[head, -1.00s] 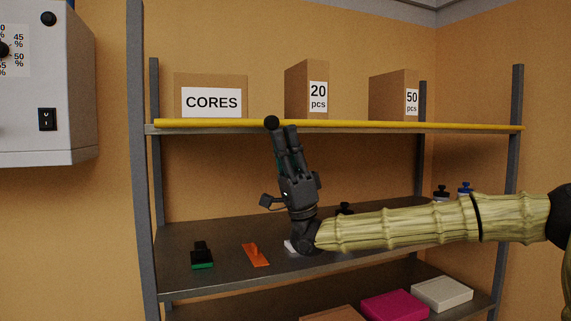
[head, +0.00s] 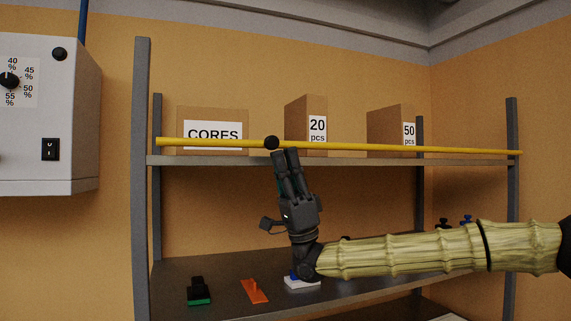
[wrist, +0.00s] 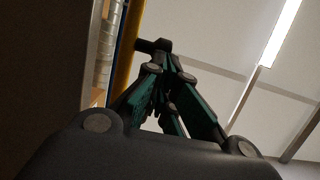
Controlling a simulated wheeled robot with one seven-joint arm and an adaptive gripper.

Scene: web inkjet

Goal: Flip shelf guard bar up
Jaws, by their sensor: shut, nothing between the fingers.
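The yellow guard bar (head: 350,148) runs along the front of the top shelf, raised above the shelf edge at its left end and sloping down to the right post. It crosses in front of the boxes. My gripper (head: 279,146) points up from below, shut and empty. Its fingertips touch or nearly touch the bar from the front, left of the bar's middle; exact contact is hard to tell. In the wrist view the yellow bar (wrist: 126,55) passes just left of my fingertips (wrist: 155,46).
Boxes marked CORES (head: 213,115), 20 pcs (head: 305,120) and 50 pcs (head: 392,128) stand on the top shelf (head: 370,159). The middle shelf holds a green-black item (head: 199,291) and an orange tool (head: 253,290). A grey control box (head: 50,120) hangs at left.

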